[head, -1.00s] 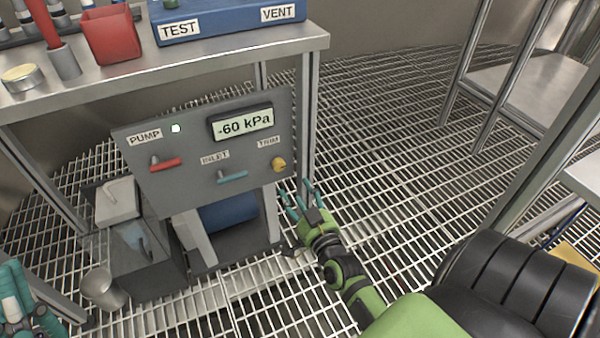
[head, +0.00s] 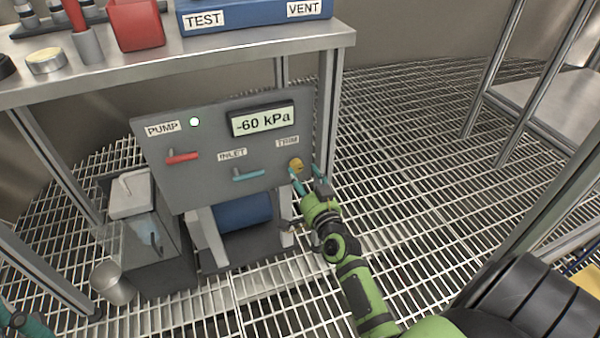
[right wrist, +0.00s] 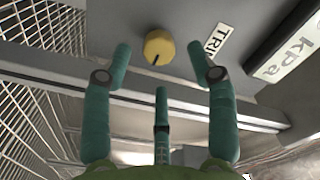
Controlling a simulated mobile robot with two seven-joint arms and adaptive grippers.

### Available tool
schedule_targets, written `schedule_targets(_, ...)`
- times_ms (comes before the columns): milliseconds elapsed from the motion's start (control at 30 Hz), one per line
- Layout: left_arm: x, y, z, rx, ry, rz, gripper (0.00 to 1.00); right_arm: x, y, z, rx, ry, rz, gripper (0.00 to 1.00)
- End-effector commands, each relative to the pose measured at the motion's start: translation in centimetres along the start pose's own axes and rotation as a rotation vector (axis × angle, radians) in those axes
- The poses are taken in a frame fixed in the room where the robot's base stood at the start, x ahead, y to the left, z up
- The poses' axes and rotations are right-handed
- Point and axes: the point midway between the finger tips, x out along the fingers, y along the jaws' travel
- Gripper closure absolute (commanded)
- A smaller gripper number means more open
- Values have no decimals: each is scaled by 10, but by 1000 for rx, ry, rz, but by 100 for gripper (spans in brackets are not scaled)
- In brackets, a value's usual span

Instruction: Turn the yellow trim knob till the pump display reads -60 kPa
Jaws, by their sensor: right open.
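The yellow trim knob (head: 296,165) sits at the lower right of the grey pump panel (head: 205,185), under the TRIM label. The pump display (head: 262,121) reads -60 kPa. My right gripper (head: 308,176) is open at the knob in the head view. In the right wrist view, the knob (right wrist: 159,47) with its dark pointer mark lies between and just beyond the open teal fingertips (right wrist: 160,58), which look apart from it. My left gripper (head: 22,322) shows only in part at the bottom left corner, and its fingers are too cut off to judge.
The panel also has a red PUMP lever (head: 183,157), a teal INLET lever (head: 248,175) and a lit lamp (head: 194,122). A steel bench (head: 130,62) stands above, its leg (head: 328,110) just right of the panel. A metal cup (head: 112,282) stands lower left. Open grating (head: 420,150) lies right.

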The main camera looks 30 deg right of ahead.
Motion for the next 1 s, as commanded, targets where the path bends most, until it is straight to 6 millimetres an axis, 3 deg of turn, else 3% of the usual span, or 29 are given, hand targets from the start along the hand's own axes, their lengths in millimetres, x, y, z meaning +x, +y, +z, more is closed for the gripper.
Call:
schedule_targets(233, -10, -7, -6, 2, 75, -19, 100, 32, 1, 1, -1, 0, 0, 42)
schedule_targets(600, -11, -8, -8, 2, 92, -22, 100, 38, 1, 0, -4, -1, 1, 42)
schedule_targets(733, -11, -8, -8, 2, 91, -22, 100, 38, 1, 0, -4, -1, 1, 94)
schedule_targets(767, -11, -8, -8, 2, 91, -22, 100, 38, 0, 0, -4, -1, 1, 98)
schedule_targets(1000, -4, -6, -7, 3, 72, -17, 100, 38, -1, -2, 15, -1, 1, 98)
